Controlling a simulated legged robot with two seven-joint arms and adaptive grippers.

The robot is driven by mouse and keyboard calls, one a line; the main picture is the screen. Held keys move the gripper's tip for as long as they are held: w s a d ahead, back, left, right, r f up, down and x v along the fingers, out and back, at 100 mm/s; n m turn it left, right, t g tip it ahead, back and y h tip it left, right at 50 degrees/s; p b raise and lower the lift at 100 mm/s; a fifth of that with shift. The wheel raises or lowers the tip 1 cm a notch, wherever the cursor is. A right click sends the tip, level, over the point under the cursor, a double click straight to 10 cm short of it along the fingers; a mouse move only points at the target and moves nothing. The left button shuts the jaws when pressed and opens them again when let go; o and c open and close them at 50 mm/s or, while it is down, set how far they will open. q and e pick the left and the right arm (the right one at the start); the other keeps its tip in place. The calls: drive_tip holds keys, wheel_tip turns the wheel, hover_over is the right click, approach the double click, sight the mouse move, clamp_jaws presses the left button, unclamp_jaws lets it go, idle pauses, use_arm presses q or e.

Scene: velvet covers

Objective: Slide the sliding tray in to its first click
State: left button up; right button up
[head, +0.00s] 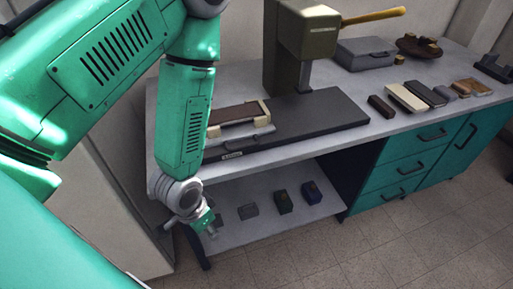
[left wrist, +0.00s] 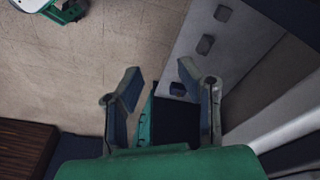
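The sliding tray (head: 262,128) appears to be the light grey piece at the left of the press's dark base (head: 325,112). It carries a brown block with cream ends (head: 233,114). My left forearm covers the tray's left end, so I cannot tell how far in it sits. My left gripper (head: 207,224) hangs low, below the bench top's front edge and in front of the lower shelf, apart from the tray. In the left wrist view its two fingers (left wrist: 159,88) are spread with nothing between them. My right gripper is not in view.
The olive press head (head: 308,35) with a wooden lever (head: 375,16) stands over the base. A grey case (head: 365,53) and several small blocks lie to the right on the bench top (head: 300,145). Several small blocks sit on the lower shelf (head: 275,232). The floor (head: 400,245) in front is clear.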

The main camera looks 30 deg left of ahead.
use_arm(q)
drive_tip(key=w+a+r+m+t+p, duration=0.1)
drive_tip(key=w+a+r+m+p, duration=0.15)
drive_tip(key=w+r, duration=0.75)
drive_tip(key=m+t+h+p, duration=0.1)
drive_tip(key=m+t+p, duration=0.1)
drive_tip(key=m+p, duration=0.2)
approach(245, 145)
drive_tip(key=shift+n, duration=0.25)
drive_tip(key=x, duration=0.9)
clamp_jaws()
